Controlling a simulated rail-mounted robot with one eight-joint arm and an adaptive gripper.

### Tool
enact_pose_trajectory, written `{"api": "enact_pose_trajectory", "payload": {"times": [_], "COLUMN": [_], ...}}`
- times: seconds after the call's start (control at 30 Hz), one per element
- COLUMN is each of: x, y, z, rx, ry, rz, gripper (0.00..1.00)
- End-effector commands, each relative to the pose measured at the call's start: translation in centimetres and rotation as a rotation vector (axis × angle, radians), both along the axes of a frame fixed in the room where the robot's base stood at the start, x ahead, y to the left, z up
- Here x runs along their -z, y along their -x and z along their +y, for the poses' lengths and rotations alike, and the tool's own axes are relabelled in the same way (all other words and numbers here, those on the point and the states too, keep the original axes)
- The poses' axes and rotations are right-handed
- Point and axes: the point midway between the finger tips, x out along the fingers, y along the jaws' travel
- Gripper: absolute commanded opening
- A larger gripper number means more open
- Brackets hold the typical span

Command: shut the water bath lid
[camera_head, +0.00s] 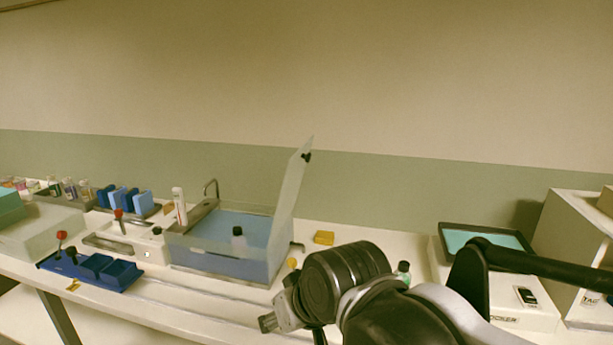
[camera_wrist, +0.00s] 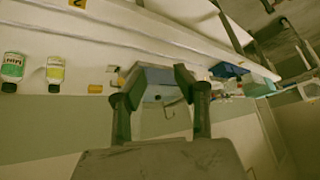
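The water bath (camera_head: 190,256) stands on the bench left of centre in the head view. It holds bluish water, and a dark-capped bottle (camera_head: 238,238) stands in it. Its translucent lid (camera_head: 289,194) is raised on the right side, steep and leaning slightly right, with a black knob (camera_head: 307,157) near its top. My gripper (camera_head: 268,322) is in front of the bath, to the lower right, apart from the lid. In the wrist view my gripper (camera_wrist: 159,76) has its two fingers spread with nothing held. Part of the bath shows between and behind the fingers, partly hidden.
Racks of blue blocks (camera_head: 143,202) and a blue tray (camera_head: 118,274) lie left of the bath. A yellow block (camera_head: 324,238) lies to its right. A white device (camera_head: 505,292) stands at right. Two bottles (camera_wrist: 12,70) (camera_wrist: 55,72) show at left in the wrist view.

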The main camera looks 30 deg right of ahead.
Motion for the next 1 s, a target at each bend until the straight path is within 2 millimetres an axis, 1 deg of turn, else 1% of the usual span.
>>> {"api": "enact_pose_trajectory", "payload": {"times": [0.03,0.2,0.37,0.47,0.57,0.67,0.7,0.77,0.87,0.9,0.97,1.0], "x": [-0.4,-1.5,-2.9,-3.9,-5.0,-6.0,-6.5,-7.1,-8.1,-8.5,-9.0,-9.3], "y": [-1.1,-5.2,-9.2,-11.7,-13.9,-16.0,-16.8,-17.7,-19.1,-19.5,-19.9,-20.1], "z": [-0.1,-0.3,-1.5,-3.0,-4.9,-7.3,-8.4,-10.3,-13.6,-15.0,-17.3,-18.9], "rx": [0.027,0.128,0.223,0.281,0.339,0.394,0.415,0.447,0.495,0.514,0.539,0.556], "ry": [-0.049,-0.27,-0.479,-0.608,-0.735,-0.861,-0.91,-0.983,-1.105,-1.152,-1.223,-1.27], "rz": [-0.006,-0.045,-0.102,-0.148,-0.2,-0.259,-0.285,-0.326,-0.4,-0.43,-0.48,-0.513], "gripper": [0.21,0.0,0.0,0.0,0.0,0.0,0.0,0.0,0.0,0.0,0.0,0.0]}}
